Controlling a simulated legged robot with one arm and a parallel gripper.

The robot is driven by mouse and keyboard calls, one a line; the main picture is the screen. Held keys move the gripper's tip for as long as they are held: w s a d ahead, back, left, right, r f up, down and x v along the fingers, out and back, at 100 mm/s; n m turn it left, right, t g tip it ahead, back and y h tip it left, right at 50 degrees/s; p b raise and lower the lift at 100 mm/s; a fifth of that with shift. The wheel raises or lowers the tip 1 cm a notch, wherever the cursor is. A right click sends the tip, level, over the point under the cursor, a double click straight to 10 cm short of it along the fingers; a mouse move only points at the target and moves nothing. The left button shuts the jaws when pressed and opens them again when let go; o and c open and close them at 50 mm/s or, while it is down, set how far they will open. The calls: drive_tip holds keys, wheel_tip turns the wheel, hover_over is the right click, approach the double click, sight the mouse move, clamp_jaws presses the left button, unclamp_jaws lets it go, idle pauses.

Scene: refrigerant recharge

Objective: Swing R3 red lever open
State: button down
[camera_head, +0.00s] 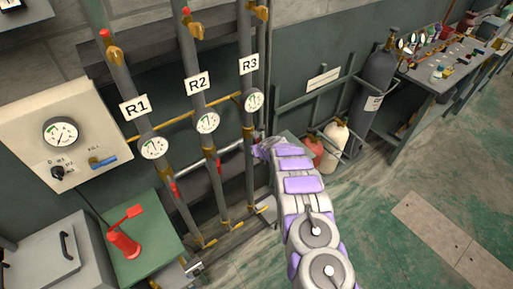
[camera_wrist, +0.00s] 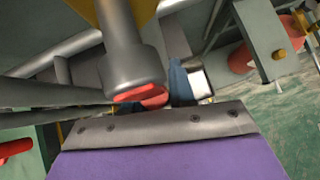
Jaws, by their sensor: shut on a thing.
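The R3 pipe (camera_head: 247,130) stands upright with its label (camera_head: 249,64) and a round gauge (camera_head: 253,100). My gripper (camera_head: 262,150) is beside this pipe, just below the gauge. In the wrist view, the red lever (camera_wrist: 150,95) shows at the lower end of a grey pipe (camera_wrist: 128,65). My gripper (camera_wrist: 170,98) is shut on the red lever, with dark fingertips by its right end. The lever is mostly hidden by my arm in the head view. Its exact angle is hard to tell.
The R2 pipe (camera_head: 205,95) and R1 pipe (camera_head: 125,80) stand to the left, with red-tipped valves. A grey cylinder (camera_head: 378,78) and smaller red and white tanks (camera_head: 336,138) stand to the right. The green floor (camera_head: 400,170) at right is mostly clear.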

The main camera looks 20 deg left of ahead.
drive_tip(key=shift+a, duration=0.1)
drive_tip(key=c, duration=1)
unclamp_jaws()
drive_tip(key=shift+a+f, duration=0.1)
drive_tip(key=shift+c, duration=0.2)
drive_tip(key=shift+s+d+r, duration=0.2)
drive_tip(key=shift+d+r, duration=0.15)
drive_tip(key=shift+r, duration=0.25)
drive_tip(key=b+v, duration=0.3)
drive_tip(key=v, duration=1.2)
drive_tip(key=shift+s+r, duration=0.25)
drive_tip(key=shift+s, duration=0.1)
drive_tip(key=shift+d, duration=0.1)
